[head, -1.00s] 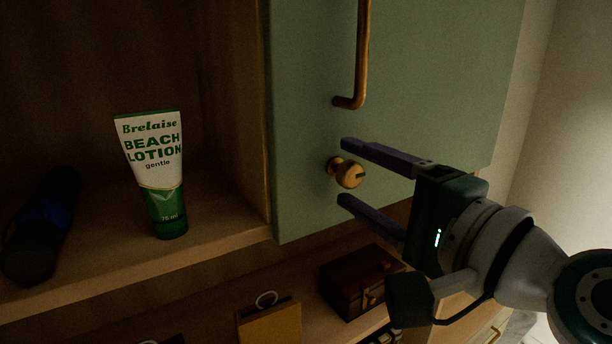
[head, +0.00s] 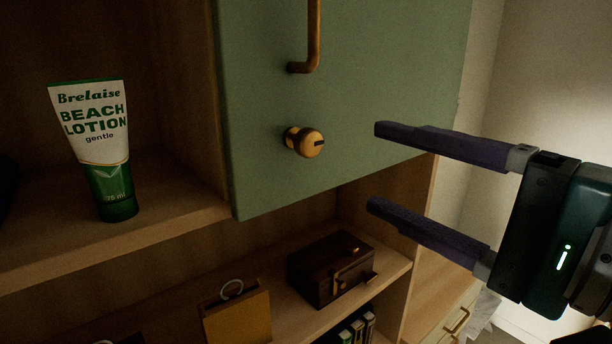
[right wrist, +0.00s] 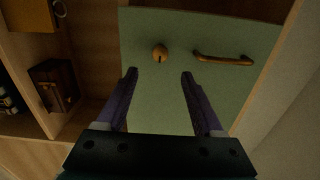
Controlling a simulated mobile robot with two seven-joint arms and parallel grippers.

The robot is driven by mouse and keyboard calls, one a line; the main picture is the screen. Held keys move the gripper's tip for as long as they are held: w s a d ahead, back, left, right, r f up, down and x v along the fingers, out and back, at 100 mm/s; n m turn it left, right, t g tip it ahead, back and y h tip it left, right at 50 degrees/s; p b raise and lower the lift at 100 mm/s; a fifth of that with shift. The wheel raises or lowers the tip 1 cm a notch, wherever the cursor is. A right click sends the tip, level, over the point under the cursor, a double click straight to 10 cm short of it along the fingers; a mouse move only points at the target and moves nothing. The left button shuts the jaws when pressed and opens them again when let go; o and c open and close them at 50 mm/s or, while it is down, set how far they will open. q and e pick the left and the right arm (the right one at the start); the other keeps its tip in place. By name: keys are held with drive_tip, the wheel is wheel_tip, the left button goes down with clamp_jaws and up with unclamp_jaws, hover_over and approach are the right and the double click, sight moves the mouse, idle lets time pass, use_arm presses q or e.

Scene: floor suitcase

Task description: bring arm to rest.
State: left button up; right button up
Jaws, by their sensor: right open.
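My right gripper (head: 372,167) is open and empty at the right of the head view, its two purple fingers pointing left. It is apart from the round brass knob (head: 305,142) on the green cabinet door (head: 370,90), which is left of the fingertips. In the right wrist view the fingers (right wrist: 159,75) are spread, with the knob (right wrist: 160,54) beyond them and nothing between them. My left gripper is not in view.
A Beach Lotion tube (head: 96,140) stands on the open shelf at left. A brass bar handle (head: 312,40) is above the knob. Below are a dark wooden box (head: 332,268), a yellow item with a ring (head: 237,318) and several books (head: 357,330).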

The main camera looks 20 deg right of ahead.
drive_tip(key=s+a+f+n+g+h+p, duration=0.1)
drive_tip(key=s+a+f+n+g+p, duration=0.35)
drive_tip(key=s+f+n+g, duration=0.5)
drive_tip(key=s+d+f+n+g+h+p, duration=0.1)
drive_tip(key=s+d+n+g+h+p, duration=0.2)
drive_tip(key=s+d+n+g+h, duration=0.1)
drive_tip(key=s+d+n+h, duration=0.1)
drive_tip(key=s+d+n, duration=0.1)
drive_tip(key=s, duration=0.1)
drive_tip(key=shift+d+n, duration=0.15)
drive_tip(key=shift+n, duration=0.2)
drive_tip(key=shift+c, duration=0.2)
